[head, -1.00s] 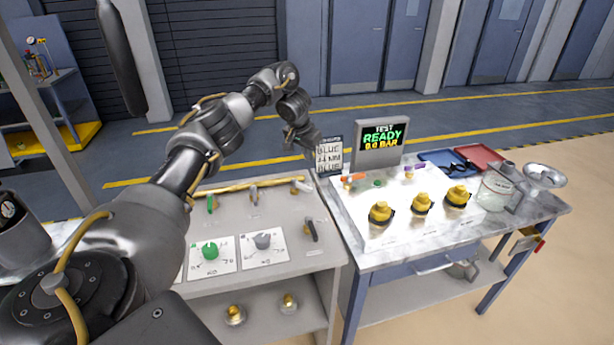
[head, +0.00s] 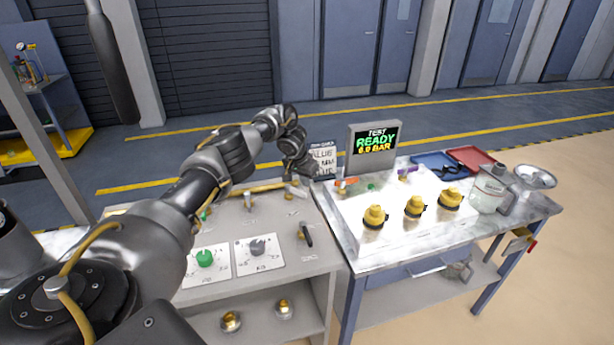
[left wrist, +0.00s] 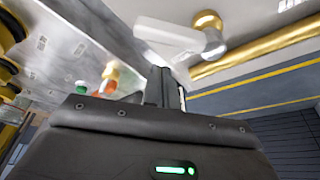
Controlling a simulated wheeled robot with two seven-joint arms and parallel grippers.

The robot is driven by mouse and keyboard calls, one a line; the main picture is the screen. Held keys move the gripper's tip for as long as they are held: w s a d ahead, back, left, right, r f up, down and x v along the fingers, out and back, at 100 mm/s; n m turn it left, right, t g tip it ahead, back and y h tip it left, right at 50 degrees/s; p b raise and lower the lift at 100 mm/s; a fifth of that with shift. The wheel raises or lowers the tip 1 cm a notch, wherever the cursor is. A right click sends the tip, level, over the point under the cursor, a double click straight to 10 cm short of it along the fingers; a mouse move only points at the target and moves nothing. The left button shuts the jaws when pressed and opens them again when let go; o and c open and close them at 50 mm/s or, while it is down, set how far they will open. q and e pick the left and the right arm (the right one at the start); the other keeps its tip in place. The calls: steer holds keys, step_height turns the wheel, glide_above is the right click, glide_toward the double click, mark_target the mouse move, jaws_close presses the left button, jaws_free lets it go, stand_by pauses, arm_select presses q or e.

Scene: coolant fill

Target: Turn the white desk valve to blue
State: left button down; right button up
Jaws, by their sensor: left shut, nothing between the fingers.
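The white desk valve (head: 296,190) sits at the right end of the brass pipe along the back of the grey desk. In the left wrist view its white lever (left wrist: 168,38) lies beside the brass pipe, blurred, just beyond my fingertips. My left gripper (head: 303,173) is above and close behind the white valve, pointing down. In the left wrist view its fingers (left wrist: 163,84) are together with nothing between them. I cannot tell whether they touch the lever. The valve's blue mark is not clear. My right gripper is not in view.
A green valve lever (head: 205,214) and a grey one (head: 248,199) share the pipe. A black lever (head: 306,235) stands in front. A card (head: 322,160) and a display reading READY (head: 374,143) stand close by. Yellow-capped fittings (head: 414,207) occupy the right table.

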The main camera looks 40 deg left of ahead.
arm_select(q)
steer(key=shift+s+r+p, duration=0.15)
steer(key=shift+s+p, duration=0.55)
steer(key=shift+s, duration=0.25)
steer(key=shift+s+d, duration=0.1)
steer(key=shift+s, duration=0.4)
